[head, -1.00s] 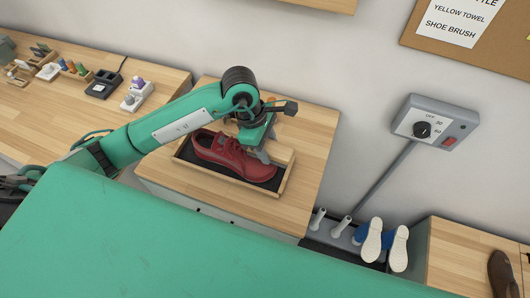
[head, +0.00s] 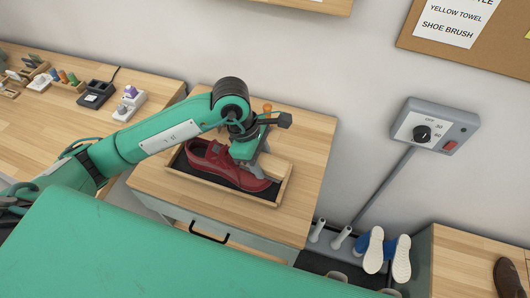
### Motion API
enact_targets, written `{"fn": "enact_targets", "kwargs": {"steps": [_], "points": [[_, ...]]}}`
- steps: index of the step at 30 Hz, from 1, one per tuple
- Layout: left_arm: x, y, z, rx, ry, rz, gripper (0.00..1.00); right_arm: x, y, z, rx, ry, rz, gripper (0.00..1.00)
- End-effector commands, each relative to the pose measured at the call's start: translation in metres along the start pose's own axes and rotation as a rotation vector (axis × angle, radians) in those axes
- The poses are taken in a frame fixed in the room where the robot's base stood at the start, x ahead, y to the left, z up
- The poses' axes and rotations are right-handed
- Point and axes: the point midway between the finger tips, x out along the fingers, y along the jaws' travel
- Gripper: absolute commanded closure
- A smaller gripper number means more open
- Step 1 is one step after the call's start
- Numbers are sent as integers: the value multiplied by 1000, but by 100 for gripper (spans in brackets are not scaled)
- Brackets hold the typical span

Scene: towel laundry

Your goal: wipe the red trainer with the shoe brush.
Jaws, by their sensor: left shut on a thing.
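The red trainer (head: 215,160) lies in a shallow wooden tray with a dark mat (head: 222,196) on a wood-topped cabinet, its toe to the right. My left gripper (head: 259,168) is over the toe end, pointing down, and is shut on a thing. A pale wooden piece beside its fingers looks like the shoe brush (head: 276,167), though the gripper partly hides it. I cannot tell whether its bristles touch the trainer. My right gripper is not in view.
A switch box (head: 436,125) is on the wall at right. Blue shoes with white soles (head: 387,252) stand on a rack by posts. A brown shoe (head: 507,277) lies on the right table. Small holders (head: 97,94) stand on the left bench.

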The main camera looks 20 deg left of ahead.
Motion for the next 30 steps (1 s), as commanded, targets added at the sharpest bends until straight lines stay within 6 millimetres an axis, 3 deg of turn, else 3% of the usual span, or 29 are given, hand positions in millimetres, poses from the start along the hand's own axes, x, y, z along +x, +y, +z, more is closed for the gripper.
{"fn": "enact_targets", "kwargs": {"steps": [16, 30], "points": [[-4, -6, 2, 1, -1, 2, 85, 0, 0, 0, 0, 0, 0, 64], [-46, -6, 19, 2, -1, 4, 85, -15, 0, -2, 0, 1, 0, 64]]}}
